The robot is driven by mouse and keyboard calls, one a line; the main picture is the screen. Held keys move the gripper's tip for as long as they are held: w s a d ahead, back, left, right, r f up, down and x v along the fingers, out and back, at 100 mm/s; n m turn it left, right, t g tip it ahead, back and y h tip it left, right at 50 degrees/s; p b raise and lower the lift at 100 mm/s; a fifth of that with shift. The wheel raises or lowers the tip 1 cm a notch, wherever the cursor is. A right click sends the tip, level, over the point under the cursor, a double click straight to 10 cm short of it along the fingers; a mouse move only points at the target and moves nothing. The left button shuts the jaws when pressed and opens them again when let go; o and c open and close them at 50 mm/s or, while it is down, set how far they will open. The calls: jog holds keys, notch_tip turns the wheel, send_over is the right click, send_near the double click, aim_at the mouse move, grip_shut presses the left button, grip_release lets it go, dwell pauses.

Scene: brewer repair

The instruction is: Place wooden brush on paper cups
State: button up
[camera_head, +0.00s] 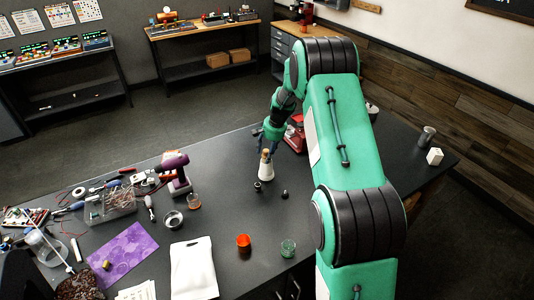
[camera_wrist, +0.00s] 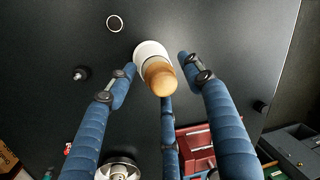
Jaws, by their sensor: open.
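The wooden brush (camera_head: 266,154) stands upright on the white paper cups (camera_head: 266,173) near the middle of the dark table. In the wrist view its rounded wooden end (camera_wrist: 159,78) points toward the camera, with the white cup rim (camera_wrist: 148,50) behind it. My gripper (camera_wrist: 150,68) is open, its blue fingers spread on both sides of the brush with gaps showing, and a third finger below it. In the head view my gripper (camera_head: 271,138) is just above and behind the brush. The brush's lower part and its contact with the cups are not clearly visible.
Small dark pieces (camera_head: 257,187) lie just in front of the cups. A red machine (camera_head: 297,134) is close behind and right. A purple grinder (camera_head: 176,172), white bag (camera_head: 194,270), orange cup (camera_head: 243,242) and green glass (camera_head: 288,248) stand left and front. The table's right-centre is partly hidden by my arm.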

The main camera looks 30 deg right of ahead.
jog(key=v, duration=1.2)
jog(key=shift+b, duration=0.3)
jog(key=shift+r, duration=0.15)
jog(key=shift+a, duration=0.1)
